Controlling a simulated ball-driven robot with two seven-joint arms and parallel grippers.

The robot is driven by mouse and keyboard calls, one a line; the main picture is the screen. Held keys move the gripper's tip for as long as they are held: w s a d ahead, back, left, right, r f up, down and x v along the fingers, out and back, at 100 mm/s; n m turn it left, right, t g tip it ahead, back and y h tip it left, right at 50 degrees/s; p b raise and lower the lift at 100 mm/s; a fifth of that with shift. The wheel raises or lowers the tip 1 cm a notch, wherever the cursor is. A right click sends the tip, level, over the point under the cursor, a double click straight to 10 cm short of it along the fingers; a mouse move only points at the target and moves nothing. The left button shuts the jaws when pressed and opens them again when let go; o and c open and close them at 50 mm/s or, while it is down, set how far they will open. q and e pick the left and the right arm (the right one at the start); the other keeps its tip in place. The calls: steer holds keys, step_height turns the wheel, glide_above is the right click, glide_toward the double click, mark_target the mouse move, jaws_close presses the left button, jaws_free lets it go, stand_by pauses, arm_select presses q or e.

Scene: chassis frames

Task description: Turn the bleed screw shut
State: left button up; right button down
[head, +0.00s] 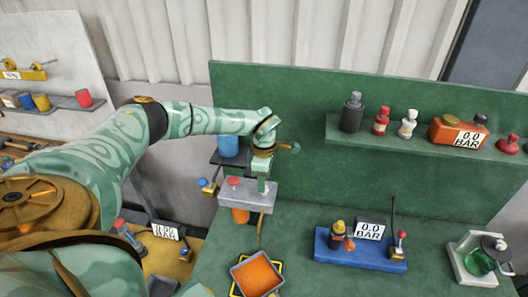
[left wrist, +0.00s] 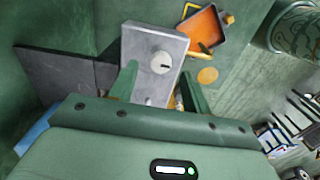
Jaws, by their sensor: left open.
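A grey block (head: 262,203) is mounted on the green panel, with a red knob (head: 233,181) on its left end. In the left wrist view the block (left wrist: 136,45) carries a pale round screw head (left wrist: 161,62) with a dark slot, which looks like the bleed screw. My left gripper (head: 264,186) points down over the block's right part. In the wrist view its two fingers (left wrist: 158,86) are apart and empty, with the screw head just beyond their tips. I cannot tell whether they touch the block. My right gripper is not in view.
An orange tray (head: 236,270) with a yellow edge lies below the block. A blue cup (head: 228,146) stands on a dark shelf behind my wrist. A blue base with a gauge (head: 370,230) stands right. A green shelf (head: 430,150) holds bottles. The bench between tray and blue base is clear.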

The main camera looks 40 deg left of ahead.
arm_select(q)
step_height(320, 180, up, 13)
steer(key=b, duration=0.1)
steer(key=shift+r+b, duration=0.2)
steer(key=shift+b, duration=0.1)
steer(key=shift+f, duration=0.15)
